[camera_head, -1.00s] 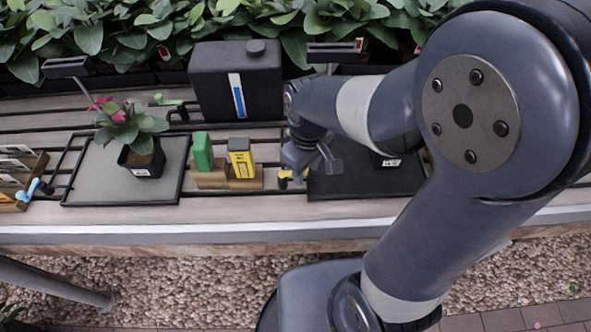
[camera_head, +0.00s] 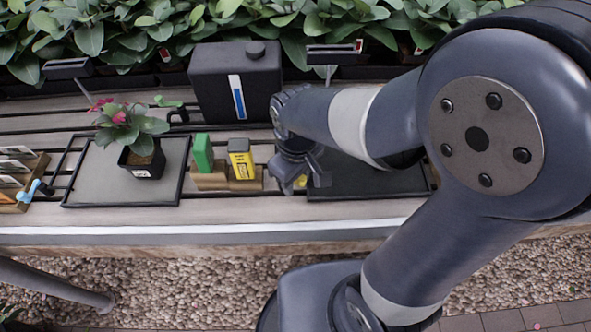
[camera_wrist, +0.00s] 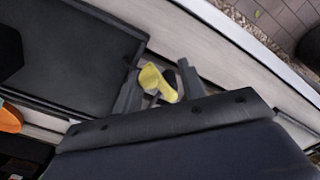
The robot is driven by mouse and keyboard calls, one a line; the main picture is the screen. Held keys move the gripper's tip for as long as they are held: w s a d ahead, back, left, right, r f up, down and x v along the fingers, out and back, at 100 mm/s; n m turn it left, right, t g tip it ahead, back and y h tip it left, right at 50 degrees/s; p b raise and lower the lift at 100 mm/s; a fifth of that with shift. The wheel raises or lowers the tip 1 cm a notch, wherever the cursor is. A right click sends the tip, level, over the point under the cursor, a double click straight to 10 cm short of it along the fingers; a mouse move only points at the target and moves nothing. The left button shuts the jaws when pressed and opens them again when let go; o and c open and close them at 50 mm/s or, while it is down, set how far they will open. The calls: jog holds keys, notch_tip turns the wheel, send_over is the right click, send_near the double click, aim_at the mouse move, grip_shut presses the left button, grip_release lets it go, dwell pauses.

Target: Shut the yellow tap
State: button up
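The yellow tap (camera_head: 301,181) is at the left edge of the black tray on the right, mostly hidden by my gripper in the head view. In the wrist view the yellow tap (camera_wrist: 154,81) shows its yellow handle lying between my two fingers. My gripper (camera_head: 302,182) is down at the tap. In the wrist view my gripper (camera_wrist: 160,86) is open, with one finger on each side of the handle and gaps visible. I cannot tell how far the handle is turned.
A black tray (camera_head: 350,182) lies right of the tap. Yellow (camera_head: 241,160) and green (camera_head: 203,153) packets stand in a wooden holder to the left. A black tank (camera_head: 215,80) stands behind. A flowering potted plant (camera_head: 143,165) stands on the left tray (camera_head: 90,175).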

jog(key=shift+s+a, duration=1.45)
jog(key=shift+a, duration=0.15)
jog(key=shift+w+d+p, duration=0.25)
jog(key=shift+p, duration=0.05)
notch_tip(320, 180, up, 7)
jog(key=p, duration=0.6)
jog(key=shift+f, duration=0.1)
